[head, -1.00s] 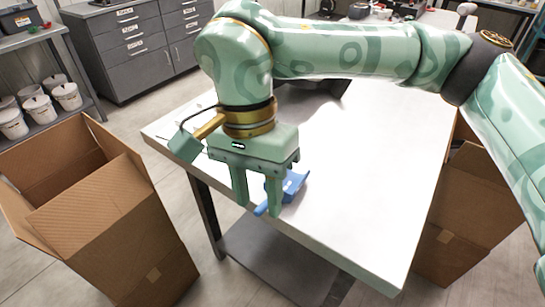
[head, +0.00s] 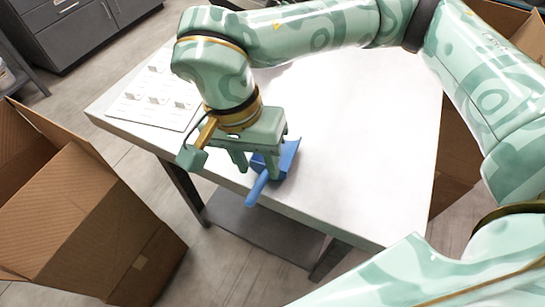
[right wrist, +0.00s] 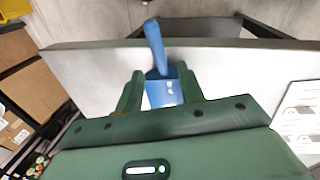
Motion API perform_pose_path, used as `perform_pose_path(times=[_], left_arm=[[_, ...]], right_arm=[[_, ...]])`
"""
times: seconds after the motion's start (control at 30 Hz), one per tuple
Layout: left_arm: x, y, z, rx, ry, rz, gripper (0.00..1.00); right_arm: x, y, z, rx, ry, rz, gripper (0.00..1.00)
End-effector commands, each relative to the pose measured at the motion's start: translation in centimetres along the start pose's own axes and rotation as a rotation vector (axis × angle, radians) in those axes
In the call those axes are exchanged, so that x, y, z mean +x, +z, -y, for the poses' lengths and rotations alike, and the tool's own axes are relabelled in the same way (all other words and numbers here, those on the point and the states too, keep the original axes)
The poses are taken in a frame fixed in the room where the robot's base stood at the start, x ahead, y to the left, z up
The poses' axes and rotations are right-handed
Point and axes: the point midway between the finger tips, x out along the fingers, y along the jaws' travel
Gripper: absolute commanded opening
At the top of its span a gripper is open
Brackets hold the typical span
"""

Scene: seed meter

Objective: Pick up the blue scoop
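The blue scoop (head: 285,160) lies near the front edge of the white table, its handle (head: 257,189) pointing towards and reaching over that edge. My right gripper (head: 256,170) is over the scoop with its fingers pointing down. In the right wrist view the scoop (right wrist: 163,90) shows between the two spread fingers of the gripper (right wrist: 160,82), its handle running out beyond them. Gaps show beside the scoop, so the gripper looks open. Whether the fingertips are level with the scoop is hard to tell. My left gripper is not in view.
The white table (head: 350,170) is mostly clear. A white sheet or panel (head: 140,110) with several small pieces lies at its left end. An open cardboard box (head: 85,230) stands on the floor at left, another (head: 455,150) at right. Grey drawers (head: 75,35) stand behind.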

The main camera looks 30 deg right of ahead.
Motion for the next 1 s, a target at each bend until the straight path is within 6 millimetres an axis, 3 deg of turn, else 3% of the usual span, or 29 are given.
perform_pose_path(times=[0.3,0.6,0.63,0.77,1.0], left_arm=[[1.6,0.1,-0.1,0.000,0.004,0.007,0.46],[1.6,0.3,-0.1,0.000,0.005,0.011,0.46],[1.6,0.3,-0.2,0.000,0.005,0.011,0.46],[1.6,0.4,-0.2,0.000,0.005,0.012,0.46],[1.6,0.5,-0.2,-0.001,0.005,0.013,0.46]], right_arm=[[4.7,0.3,0.3,0.000,0.003,0.004,0.38],[5.2,0.3,0.2,0.001,-0.002,0.001,0.38],[5.2,0.3,0.2,0.001,-0.002,0.001,0.35],[5.2,0.3,0.2,0.001,-0.002,0.001,0.00],[5.2,0.3,0.2,0.001,-0.001,0.001,0.00]])
